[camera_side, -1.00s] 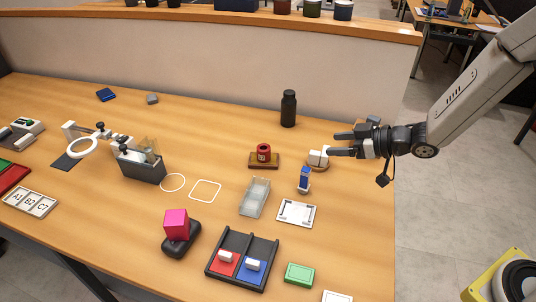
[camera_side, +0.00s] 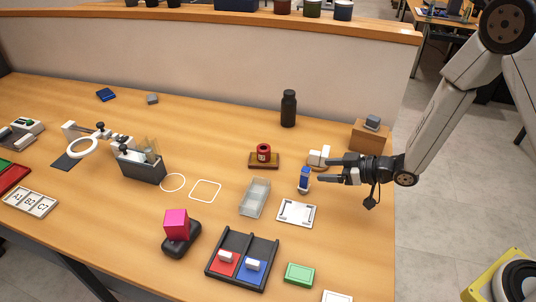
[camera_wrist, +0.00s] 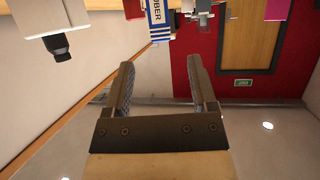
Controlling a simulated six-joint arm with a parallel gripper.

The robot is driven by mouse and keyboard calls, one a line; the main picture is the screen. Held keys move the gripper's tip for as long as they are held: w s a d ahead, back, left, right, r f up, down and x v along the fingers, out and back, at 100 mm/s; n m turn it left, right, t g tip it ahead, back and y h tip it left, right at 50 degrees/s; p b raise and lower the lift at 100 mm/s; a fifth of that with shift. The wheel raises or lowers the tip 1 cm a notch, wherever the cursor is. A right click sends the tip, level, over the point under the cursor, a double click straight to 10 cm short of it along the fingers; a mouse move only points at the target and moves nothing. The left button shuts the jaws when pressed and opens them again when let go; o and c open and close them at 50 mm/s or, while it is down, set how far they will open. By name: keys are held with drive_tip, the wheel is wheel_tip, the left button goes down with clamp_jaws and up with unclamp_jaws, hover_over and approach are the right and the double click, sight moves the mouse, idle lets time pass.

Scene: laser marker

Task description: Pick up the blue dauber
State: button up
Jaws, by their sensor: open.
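The blue dauber (camera_side: 304,179) stands upright on the table, a small bottle with a blue body and a white band. In the wrist view the dauber (camera_wrist: 160,20) shows at the top, upside down, with blue and white stripes and part of the lettering "BER". My gripper (camera_side: 324,169) is just right of the dauber, held level with its fingers pointing left at it. The gripper (camera_wrist: 163,72) is open with nothing between its fingers, and the dauber is beyond the fingertips. I cannot tell the exact gap.
A wooden box (camera_side: 368,136) with a grey block is behind right. A white framed plate (camera_side: 297,212) and a clear tray (camera_side: 255,197) lie in front and left. A black bottle (camera_side: 289,108) stands farther back.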

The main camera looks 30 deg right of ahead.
sight(310, 170)
drive_tip(key=shift+x, duration=0.75)
drive_tip(key=shift+a, duration=0.1)
drive_tip(key=shift+x, duration=2.55)
drive_tip(key=shift+f, duration=0.1)
clamp_jaws()
